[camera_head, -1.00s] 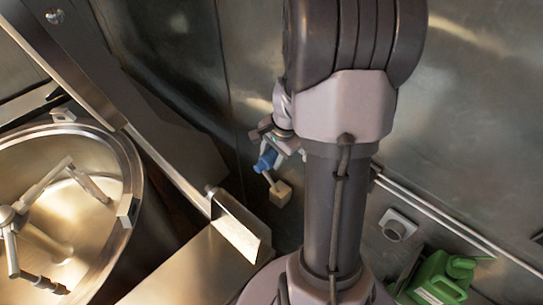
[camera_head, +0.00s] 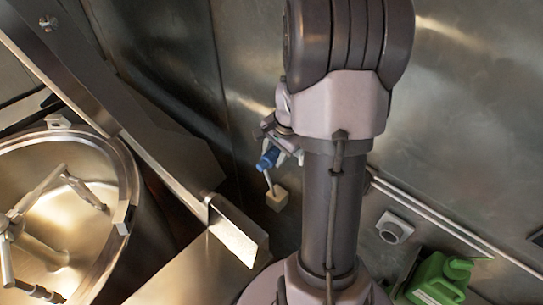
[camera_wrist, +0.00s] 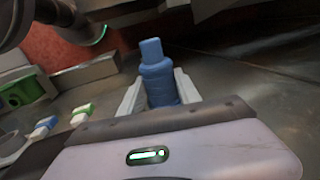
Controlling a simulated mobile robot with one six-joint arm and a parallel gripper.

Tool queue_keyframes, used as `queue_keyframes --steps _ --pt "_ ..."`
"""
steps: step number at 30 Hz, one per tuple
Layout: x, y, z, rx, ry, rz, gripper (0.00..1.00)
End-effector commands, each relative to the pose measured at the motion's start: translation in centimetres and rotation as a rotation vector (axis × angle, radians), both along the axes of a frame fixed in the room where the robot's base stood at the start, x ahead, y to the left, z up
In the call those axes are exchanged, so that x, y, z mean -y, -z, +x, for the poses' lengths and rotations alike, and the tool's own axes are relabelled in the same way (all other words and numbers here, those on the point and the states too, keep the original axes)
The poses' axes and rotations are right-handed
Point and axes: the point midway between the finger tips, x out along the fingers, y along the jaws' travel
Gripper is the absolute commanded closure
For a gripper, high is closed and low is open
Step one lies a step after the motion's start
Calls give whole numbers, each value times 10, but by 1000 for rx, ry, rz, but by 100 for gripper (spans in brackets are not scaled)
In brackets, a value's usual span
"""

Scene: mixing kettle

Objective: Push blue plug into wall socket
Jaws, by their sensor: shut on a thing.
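The blue plug (camera_head: 268,159) is in my gripper (camera_head: 280,152), left of my arm's column in the head view. In the wrist view the blue plug (camera_wrist: 158,75) stands between the two pale fingers of my gripper (camera_wrist: 158,92), which are shut on it. Its narrower end points away from my wrist. A grey square plate with a round fitting (camera_head: 394,228), possibly the wall socket, is right of my arm. It is well apart from the plug. My arm hides part of the wall.
A steel kettle (camera_head: 128,180) with a stirrer is at the left, with a metal ledge (camera_head: 237,235) beside it. A pale block (camera_head: 277,200) on a thin rod shows just below the plug. A green canister (camera_head: 438,280) and a wall rail (camera_head: 440,218) are at the right.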

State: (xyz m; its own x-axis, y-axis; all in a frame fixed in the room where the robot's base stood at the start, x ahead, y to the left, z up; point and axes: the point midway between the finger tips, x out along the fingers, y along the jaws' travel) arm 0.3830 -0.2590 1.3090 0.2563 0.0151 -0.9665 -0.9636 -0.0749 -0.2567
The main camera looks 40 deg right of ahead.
Motion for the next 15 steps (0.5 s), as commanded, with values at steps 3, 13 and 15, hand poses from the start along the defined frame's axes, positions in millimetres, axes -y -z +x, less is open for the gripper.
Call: queue_keyframes --steps 3,13,15 --pt "4 0 0 -1 0 1 100" --pt "8 0 1 -1 -1 0 100" --pt "8 0 1 -1 -1 0 100"
